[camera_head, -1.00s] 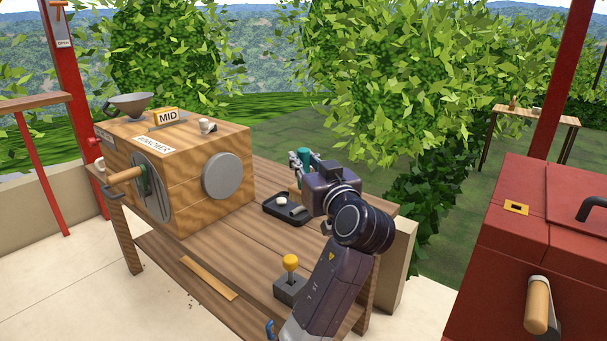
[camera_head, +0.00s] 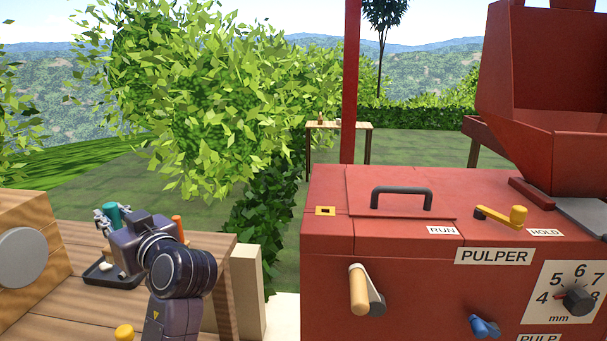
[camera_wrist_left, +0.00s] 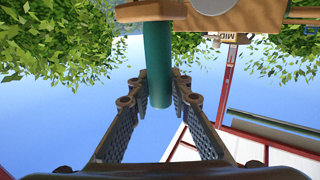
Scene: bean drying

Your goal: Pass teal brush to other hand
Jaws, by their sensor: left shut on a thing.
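The teal brush (camera_head: 113,214) shows as a short teal piece at the far side of my left gripper (camera_head: 106,219), above the wooden bench at lower left. In the left wrist view, its teal handle (camera_wrist_left: 157,60) passes between the two dark ridged fingers of my left gripper (camera_wrist_left: 159,88), which are shut on it. The handle runs up to a brown wooden piece at the top edge of that view. In the head view, my gripper body hides the rest of the brush. My right gripper is not in view.
A dark tray (camera_head: 97,275) with a pale item lies on the wooden bench (camera_head: 62,301). An orange upright item (camera_head: 178,227) stands behind my wrist. The large red pulper (camera_head: 420,235) fills the right side. A small table (camera_head: 341,126) stands far back.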

